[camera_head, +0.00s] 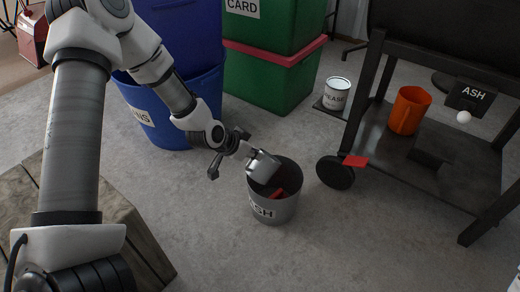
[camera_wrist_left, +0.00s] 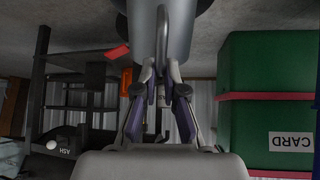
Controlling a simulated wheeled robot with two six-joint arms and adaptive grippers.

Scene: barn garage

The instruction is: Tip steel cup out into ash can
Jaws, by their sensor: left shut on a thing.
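The steel cup (camera_head: 263,165) is a small grey metal cup, tilted over the mouth of the ash can (camera_head: 272,211). The can is a grey bucket standing on the floor with a label ending in "SH". A red piece (camera_head: 278,193) shows inside it; the rest of its inside is dark or hidden by the cup. My left gripper (camera_head: 238,146) is shut on the cup's handle, just above and left of the can. In the left wrist view the cup (camera_wrist_left: 176,35) is beyond the fingers (camera_wrist_left: 160,80). I cannot see what is inside the cup. My right gripper is not in view.
A black cart (camera_head: 455,172) stands at right, with an orange mug (camera_head: 408,110), a white ball (camera_head: 463,117) and a red piece (camera_head: 355,161). Behind are a labelled tin (camera_head: 335,95), green bins (camera_head: 265,75) and a blue bin (camera_head: 205,95). A wooden crate (camera_head: 125,225) is at left.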

